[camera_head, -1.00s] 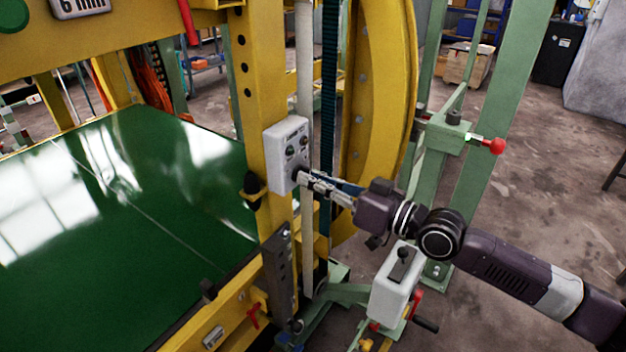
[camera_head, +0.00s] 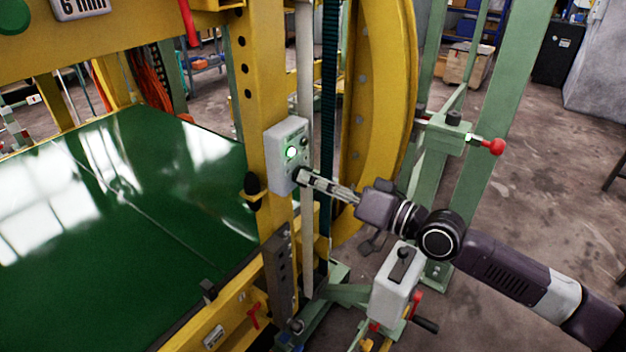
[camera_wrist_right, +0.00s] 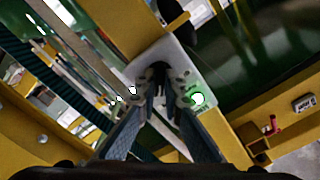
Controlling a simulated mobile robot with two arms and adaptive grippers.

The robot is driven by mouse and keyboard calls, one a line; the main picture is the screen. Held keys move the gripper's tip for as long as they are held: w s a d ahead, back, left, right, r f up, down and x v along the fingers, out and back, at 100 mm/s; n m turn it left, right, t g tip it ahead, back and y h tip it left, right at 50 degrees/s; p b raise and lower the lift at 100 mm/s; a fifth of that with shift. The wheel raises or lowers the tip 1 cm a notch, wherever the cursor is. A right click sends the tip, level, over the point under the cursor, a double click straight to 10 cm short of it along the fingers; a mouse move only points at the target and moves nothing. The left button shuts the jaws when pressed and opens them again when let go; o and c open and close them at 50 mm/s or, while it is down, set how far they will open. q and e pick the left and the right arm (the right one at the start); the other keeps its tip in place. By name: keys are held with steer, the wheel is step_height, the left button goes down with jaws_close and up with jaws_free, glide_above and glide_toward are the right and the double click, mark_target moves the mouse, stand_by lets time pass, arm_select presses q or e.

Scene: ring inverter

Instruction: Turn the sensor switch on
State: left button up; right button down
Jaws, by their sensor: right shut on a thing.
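The grey sensor box (camera_head: 280,140) is mounted on the yellow upright post. A round indicator (camera_head: 291,153) on its face glows green; it also shows in the right wrist view (camera_wrist_right: 197,98). My right gripper (camera_head: 303,177) reaches in from the right to the lower part of the box. It is shut on the dark switch knob (camera_wrist_right: 160,67), which the fingers mostly hide in the head view. In the wrist view the two fingertips lie on either side of the knob. My left gripper is not in view.
A green table bed (camera_head: 130,215) fills the left. A yellow ring (camera_head: 385,110) stands behind my right arm. A white control box with a black lever (camera_head: 395,285) stands just below my wrist. A red-knobbed rod (camera_head: 495,146) sticks out at the right.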

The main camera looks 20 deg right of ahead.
steer(key=c, duration=2.1)
jaws_free()
steer(key=shift+v, duration=6)
